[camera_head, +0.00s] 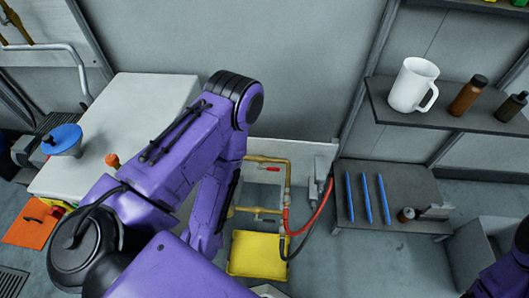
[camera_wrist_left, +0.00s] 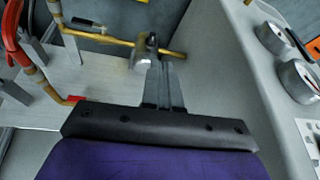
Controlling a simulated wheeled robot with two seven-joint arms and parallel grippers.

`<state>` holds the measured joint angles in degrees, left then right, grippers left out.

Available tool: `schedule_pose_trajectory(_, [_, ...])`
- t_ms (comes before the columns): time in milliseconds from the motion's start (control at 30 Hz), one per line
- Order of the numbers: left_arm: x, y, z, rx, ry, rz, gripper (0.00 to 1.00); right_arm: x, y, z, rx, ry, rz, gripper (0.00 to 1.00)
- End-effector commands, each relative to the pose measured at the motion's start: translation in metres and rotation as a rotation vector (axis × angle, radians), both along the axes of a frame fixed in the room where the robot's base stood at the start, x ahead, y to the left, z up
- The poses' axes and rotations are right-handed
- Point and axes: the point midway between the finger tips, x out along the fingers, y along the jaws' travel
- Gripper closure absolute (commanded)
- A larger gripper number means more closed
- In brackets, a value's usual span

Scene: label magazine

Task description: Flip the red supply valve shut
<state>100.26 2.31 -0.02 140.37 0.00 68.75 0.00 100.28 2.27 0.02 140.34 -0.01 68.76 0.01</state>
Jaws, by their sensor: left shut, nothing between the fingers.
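A red valve handle (camera_head: 273,169) shows on the upper brass pipe (camera_head: 265,159) in the head view, right of my left arm. A second small red handle (camera_head: 268,221) shows on the lower brass pipe (camera_head: 245,209). In the head view my left forearm hides the left gripper. In the left wrist view the left gripper (camera_wrist_left: 153,42) is shut and empty, its tips at a grey fitting (camera_wrist_left: 140,58) on a brass pipe (camera_wrist_left: 112,40); I cannot tell whether they touch. A red tip (camera_wrist_left: 75,100) shows left of the gripper base. My right gripper is out of view.
A yellow tray (camera_head: 258,255) lies below the pipes. A red hose (camera_head: 312,215) runs right of them. A white cabinet (camera_head: 150,95) stands left. At right, a shelf (camera_head: 450,119) holds a white mug (camera_head: 413,85) and bottles; a lower shelf (camera_head: 400,175) holds blue sticks.

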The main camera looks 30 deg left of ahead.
Motion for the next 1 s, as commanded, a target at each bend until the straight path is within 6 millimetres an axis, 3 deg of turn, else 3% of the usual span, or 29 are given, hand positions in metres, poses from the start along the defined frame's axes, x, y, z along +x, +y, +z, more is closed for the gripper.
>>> schedule_pose_trajectory(267, [0.003,-0.001,-0.003,-0.003,0.0,-0.001,1.0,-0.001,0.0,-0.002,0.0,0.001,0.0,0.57])
schedule_pose_trajectory(367, [0.029,-0.002,-0.024,-0.033,0.001,0.0,1.0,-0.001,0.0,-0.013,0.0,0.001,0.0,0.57])
schedule_pose_trajectory(467, [0.088,-0.008,-0.058,-0.095,0.017,-0.006,1.0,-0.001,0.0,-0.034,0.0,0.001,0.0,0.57])
schedule_pose_trajectory(500, [0.119,-0.011,-0.069,-0.126,0.03,-0.009,1.0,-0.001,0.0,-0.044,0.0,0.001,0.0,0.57])
schedule_pose_trajectory(600, [0.199,-0.016,-0.075,-0.197,0.075,-0.024,1.0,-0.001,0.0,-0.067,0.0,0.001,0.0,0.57])
schedule_pose_trajectory(667, [0.244,-0.019,-0.066,-0.231,0.106,-0.037,1.0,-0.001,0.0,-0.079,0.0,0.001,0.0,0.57])
schedule_pose_trajectory(700, [0.271,-0.02,-0.054,-0.251,0.128,-0.047,1.0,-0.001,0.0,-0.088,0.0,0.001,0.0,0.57])
schedule_pose_trajectory(800, [0.326,-0.02,-0.014,-0.278,0.185,-0.075,1.0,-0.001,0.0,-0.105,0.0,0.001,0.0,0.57])
schedule_pose_trajectory(900, [0.358,-0.018,0.031,-0.283,0.232,-0.103,1.0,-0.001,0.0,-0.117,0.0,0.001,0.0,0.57])
schedule_pose_trajectory(1000, [0.373,-0.015,0.064,-0.277,0.268,-0.123,1.0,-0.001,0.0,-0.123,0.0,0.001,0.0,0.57])
